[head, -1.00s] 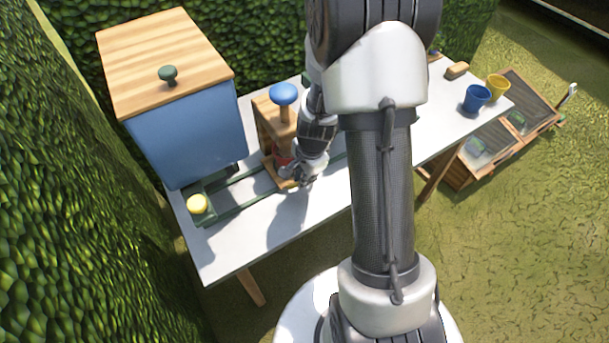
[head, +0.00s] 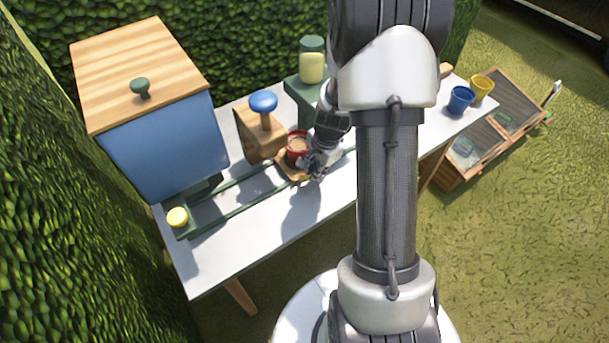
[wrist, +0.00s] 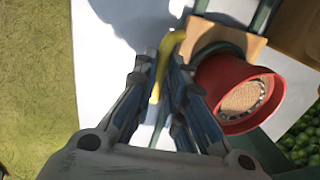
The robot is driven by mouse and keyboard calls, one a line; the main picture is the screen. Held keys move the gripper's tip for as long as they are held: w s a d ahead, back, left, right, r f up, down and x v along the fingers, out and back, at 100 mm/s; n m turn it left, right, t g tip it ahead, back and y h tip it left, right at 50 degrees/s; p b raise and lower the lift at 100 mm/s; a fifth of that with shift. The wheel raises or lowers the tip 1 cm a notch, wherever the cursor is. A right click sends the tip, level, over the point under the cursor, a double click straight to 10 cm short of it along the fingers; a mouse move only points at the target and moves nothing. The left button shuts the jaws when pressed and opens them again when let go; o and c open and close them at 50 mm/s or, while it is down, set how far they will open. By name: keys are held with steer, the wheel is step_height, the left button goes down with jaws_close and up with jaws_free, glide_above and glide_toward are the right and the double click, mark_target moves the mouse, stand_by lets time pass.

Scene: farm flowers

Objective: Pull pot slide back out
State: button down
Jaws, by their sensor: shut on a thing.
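The pot slide (head: 288,172) is a small wooden plate on green rails (head: 232,194) along the table. A red pot (head: 297,146) filled with brown soil stands on it, just right of the wooden press block. In the wrist view the red pot (wrist: 222,78) sits upright beside my fingers, with the slide's wood (wrist: 215,35) behind. My gripper (head: 317,165) is at the slide's front right edge. In the wrist view my gripper (wrist: 165,75) is shut on a yellow handle (wrist: 168,50) at the slide's edge. The handle's lower part is partly hidden between the fingers.
The press (head: 258,140) has a blue knob (head: 263,102). A blue bin (head: 165,150) with a wooden lid stands at left, near a yellow knob (head: 177,217). A green stand with a jar (head: 312,65) is behind. Blue (head: 461,99) and yellow (head: 482,87) pots stand at right.

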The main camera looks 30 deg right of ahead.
steer(key=shift+d, duration=0.3)
steer(key=c, duration=1.7)
jaws_free()
steer(key=shift+o, duration=0.2)
step_height(320, 180, up, 12)
steer(key=s, duration=0.2)
steer(key=shift+s+f, duration=0.1)
steer(key=shift+c, duration=0.2)
